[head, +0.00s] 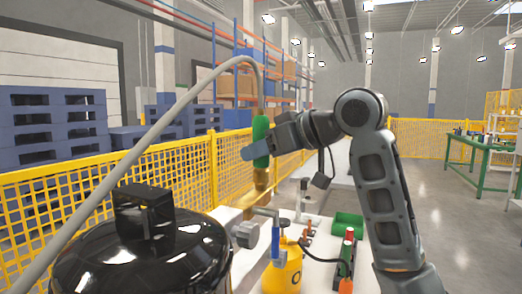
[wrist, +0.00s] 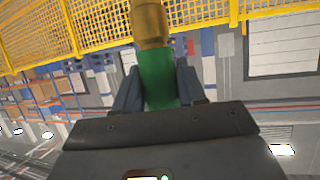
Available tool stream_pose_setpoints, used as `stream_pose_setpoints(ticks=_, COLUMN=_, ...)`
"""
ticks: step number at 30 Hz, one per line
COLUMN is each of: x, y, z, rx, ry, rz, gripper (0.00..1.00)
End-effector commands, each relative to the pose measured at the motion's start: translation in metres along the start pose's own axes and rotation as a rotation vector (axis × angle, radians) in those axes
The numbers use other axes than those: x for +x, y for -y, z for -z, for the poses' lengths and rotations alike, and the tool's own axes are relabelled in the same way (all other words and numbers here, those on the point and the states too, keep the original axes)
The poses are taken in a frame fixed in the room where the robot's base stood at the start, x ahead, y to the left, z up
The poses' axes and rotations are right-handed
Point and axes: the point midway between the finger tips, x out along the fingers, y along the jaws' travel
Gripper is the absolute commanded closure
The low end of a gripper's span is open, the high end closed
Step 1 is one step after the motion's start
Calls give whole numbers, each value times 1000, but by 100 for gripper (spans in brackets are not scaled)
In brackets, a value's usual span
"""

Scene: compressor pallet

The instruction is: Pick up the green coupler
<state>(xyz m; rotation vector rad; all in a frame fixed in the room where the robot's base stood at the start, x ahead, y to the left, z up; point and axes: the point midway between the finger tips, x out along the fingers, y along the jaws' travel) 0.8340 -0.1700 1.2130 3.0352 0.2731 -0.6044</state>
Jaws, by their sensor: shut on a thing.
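The green coupler (head: 261,133) hangs upright at the end of a grey hose (head: 190,97), with a brass end (head: 261,179) pointing down. My gripper (head: 259,149) is shut around the green body from the right. In the wrist view the green coupler (wrist: 158,78) sits between the two blue-grey fingers of my gripper (wrist: 157,90), its brass end (wrist: 149,24) away from the palm. Below it is a brass fitting (head: 247,198) beside the black tank; I cannot tell whether the brass end touches it.
A black tank (head: 140,255) stands at the lower left. A yellow mesh fence (head: 110,180) runs behind. A green table (head: 480,155) stands far right.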

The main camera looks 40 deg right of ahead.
Motion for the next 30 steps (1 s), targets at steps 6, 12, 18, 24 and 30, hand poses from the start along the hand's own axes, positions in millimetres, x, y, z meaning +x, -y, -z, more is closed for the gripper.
stream_pose_setpoints(ticks=6, x=0, y=0, z=0, rx=0, ry=0, rz=0, gripper=96)
stream_pose_setpoints(ticks=12, x=0, y=0, z=0, rx=0, ry=-1, rz=0, gripper=100)
stream_pose_setpoints(ticks=18, x=-2, y=0, z=6, rx=-1, ry=-2, rz=0, gripper=100)
stream_pose_setpoints(ticks=24, x=-10, y=0, z=26, rx=-3, ry=-3, rz=0, gripper=100)
stream_pose_setpoints(ticks=30, x=-35, y=-16, z=45, rx=1, ry=-4, rz=-5, gripper=100)
